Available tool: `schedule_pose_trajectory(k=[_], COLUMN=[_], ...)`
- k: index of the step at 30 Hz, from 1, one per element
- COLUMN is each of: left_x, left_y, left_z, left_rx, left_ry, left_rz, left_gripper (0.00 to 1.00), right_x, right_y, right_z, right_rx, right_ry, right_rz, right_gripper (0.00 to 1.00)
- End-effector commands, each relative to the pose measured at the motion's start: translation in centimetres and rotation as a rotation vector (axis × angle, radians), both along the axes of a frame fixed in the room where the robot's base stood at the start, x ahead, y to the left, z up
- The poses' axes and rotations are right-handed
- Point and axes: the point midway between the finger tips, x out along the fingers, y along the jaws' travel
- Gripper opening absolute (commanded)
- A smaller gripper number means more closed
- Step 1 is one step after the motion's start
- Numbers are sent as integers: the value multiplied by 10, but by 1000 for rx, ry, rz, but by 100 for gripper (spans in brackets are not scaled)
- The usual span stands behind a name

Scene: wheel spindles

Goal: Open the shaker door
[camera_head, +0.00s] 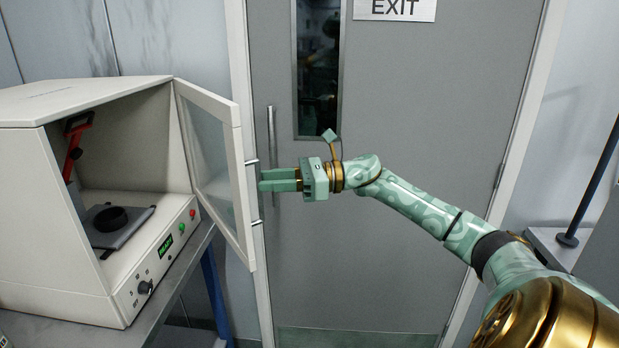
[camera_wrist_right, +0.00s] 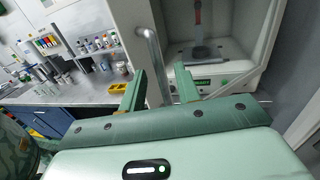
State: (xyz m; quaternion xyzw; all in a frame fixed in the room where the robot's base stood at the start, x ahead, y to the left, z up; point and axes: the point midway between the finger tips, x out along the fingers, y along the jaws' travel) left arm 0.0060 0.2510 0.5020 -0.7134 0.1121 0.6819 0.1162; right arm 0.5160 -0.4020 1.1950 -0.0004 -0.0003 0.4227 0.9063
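The shaker (camera_head: 75,275) is a cream cabinet at the left of the head view; its front also shows in the wrist view (camera_wrist_right: 240,70). Its door (camera_head: 243,190), a pale frame with a clear pane, stands swung well out, and the inside is exposed. A metal bar handle (camera_wrist_right: 153,62) is on the door's outer face. My right gripper (camera_head: 261,180) is at the door's outer side, beside the handle. In the right wrist view its green fingers (camera_wrist_right: 159,84) are apart, with the handle between them and gaps visible. My left gripper is out of view.
Inside the shaker are a dark round holder (camera_head: 110,217) and a red-handled part (camera_head: 74,145). Knob and lit buttons are on its front panel (camera_head: 165,245). A grey room door (camera_head: 400,90) stands behind. A bench with bottles (camera_wrist_right: 92,88) shows in the wrist view.

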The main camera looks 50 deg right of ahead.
Motion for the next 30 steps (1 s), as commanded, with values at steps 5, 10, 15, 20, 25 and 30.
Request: schedule_pose_trajectory(k=[5,10,15,20,25,30], left_x=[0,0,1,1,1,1], left_y=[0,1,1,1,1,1], left_z=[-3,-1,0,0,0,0], left_rx=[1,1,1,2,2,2], left_ry=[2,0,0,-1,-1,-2], left_rz=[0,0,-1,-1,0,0], left_gripper=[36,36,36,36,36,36], right_x=[-28,-57,-77,-87,-89,-88], right_y=[-35,-69,-95,-107,-108,-108], right_z=[-4,-1,-1,0,0,0], right_rx=[-1,0,-1,-1,-1,-1], right_ry=[8,4,1,-1,-1,-1], right_rz=[-3,-3,-3,-2,0,-1], right_gripper=[32,32,32,32,32,32])
